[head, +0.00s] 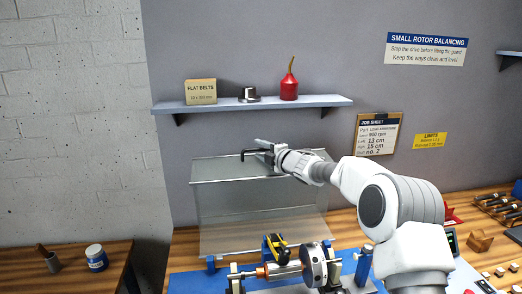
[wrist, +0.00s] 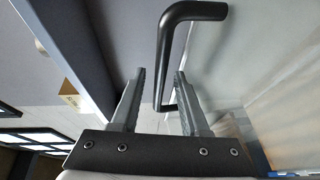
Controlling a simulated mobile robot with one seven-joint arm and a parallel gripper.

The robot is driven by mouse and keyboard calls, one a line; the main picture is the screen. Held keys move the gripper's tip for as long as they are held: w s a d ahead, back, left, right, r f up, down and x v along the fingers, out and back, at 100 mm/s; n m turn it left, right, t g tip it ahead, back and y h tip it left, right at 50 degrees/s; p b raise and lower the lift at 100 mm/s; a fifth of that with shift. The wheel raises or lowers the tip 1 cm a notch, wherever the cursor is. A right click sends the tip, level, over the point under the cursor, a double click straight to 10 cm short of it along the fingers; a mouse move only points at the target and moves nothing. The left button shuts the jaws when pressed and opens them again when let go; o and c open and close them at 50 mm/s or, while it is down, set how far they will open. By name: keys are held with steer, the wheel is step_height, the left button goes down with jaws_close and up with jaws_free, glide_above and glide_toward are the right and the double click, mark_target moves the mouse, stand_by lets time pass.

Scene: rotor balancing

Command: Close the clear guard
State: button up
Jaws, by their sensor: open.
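The clear guard (head: 262,205) is a see-through box-like cover, tilted up behind the rotor (head: 312,264), which is uncovered at the front. Its black bar handle (head: 248,153) sticks out at the guard's top edge. My gripper (head: 262,146) is at this handle, reaching in from the right. In the wrist view, my gripper (wrist: 159,72) is open, and the handle (wrist: 170,58) shows between its two fingers, with gaps on both sides. The handle's lower end passes behind the right finger. I cannot tell how deep the bar sits between the fingers.
A wall shelf (head: 325,101) with a red oil can (head: 289,82), a dark knob-like part (head: 248,94) and a belt box (head: 201,91) is just above my gripper. A yellow-and-black part (head: 275,247) stands by the rotor. Tools lie on the bench at right.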

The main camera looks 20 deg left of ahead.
jaws_close()
stand_by(1.3)
